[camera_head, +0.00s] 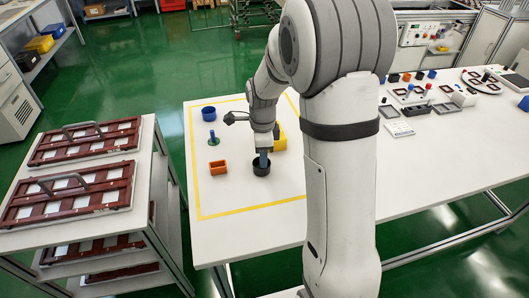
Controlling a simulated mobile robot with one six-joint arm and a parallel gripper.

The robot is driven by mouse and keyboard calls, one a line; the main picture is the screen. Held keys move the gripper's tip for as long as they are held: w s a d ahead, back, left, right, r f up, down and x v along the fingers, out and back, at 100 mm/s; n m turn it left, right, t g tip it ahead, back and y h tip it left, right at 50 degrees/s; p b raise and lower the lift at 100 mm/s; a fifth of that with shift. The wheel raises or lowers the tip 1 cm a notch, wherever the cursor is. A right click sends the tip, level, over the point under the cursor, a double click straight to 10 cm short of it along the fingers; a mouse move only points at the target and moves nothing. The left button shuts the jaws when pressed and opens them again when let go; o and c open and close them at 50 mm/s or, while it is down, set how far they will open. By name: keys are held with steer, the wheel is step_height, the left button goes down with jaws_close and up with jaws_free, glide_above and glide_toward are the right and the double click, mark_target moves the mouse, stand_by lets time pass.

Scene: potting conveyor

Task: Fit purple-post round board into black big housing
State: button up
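The black big housing (261,170) is a round black cup on the white table, inside the yellow-taped area. My gripper (263,151) points down directly over it. A narrow blue-violet upright piece (263,160) shows between my gripper and the housing's opening. It looks like the post of the round board, but it is too small to be sure. No board disc is visible; the housing's inside is hidden. Whether the fingers are closed on the piece is too small to tell.
Left of my gripper are a blue round housing (208,113), a green round board with a blue post (213,140) and an orange rectangular housing (218,167). A yellow block (280,140) is close on the right. The taped area's front is clear. My arm hides the table's middle.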

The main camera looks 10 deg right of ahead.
stand_by(0.3)
step_height(320, 180, up, 7)
steer(key=p, duration=0.5)
steer(key=shift+s+r, duration=0.15)
steer(key=shift+r, duration=0.05)
steer(key=s+r+n+t, duration=0.1)
steer(key=s+r+n, duration=0.4)
steer(key=s+n, duration=0.5)
steer(key=s+r+n+t, duration=0.2)
steer(key=s+r+n, duration=0.3)
steer(key=s+n, duration=0.4)
steer(key=s, duration=0.2)
steer(key=shift+s+d+r+n, duration=0.25)
steer(key=shift+s+r+n, duration=0.05)
steer(key=shift+s+n, duration=0.1)
